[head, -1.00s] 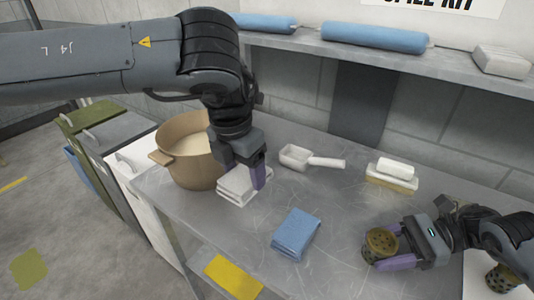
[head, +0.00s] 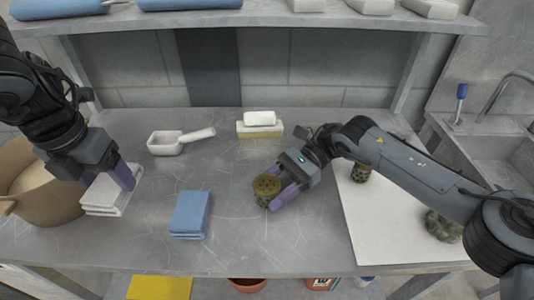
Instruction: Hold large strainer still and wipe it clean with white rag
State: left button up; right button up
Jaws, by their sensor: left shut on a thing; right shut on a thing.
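A brown-green perforated cylinder, which I take to be the large strainer (head: 267,188), stands on the metal table near the middle. My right gripper (head: 276,197) is shut on it from the right, with purple fingers at its sides. White folded rags (head: 105,198) lie in a stack at the left of the table. My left gripper (head: 122,182) is over the stack from above, shut on the white rag; its fingers hide part of the cloth. I cannot tell whether the rag is lifted off the stack.
A tan pot (head: 38,195) stands left of the rags. A blue folded cloth (head: 190,214) lies between rags and strainer. A white scoop (head: 175,142) and a sponge block (head: 260,128) lie behind. A white board (head: 375,220) at right bears a smaller strainer (head: 361,172) and a dark lump (head: 443,226).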

jog(key=o, duration=0.9)
jog(key=shift+w, duration=0.1)
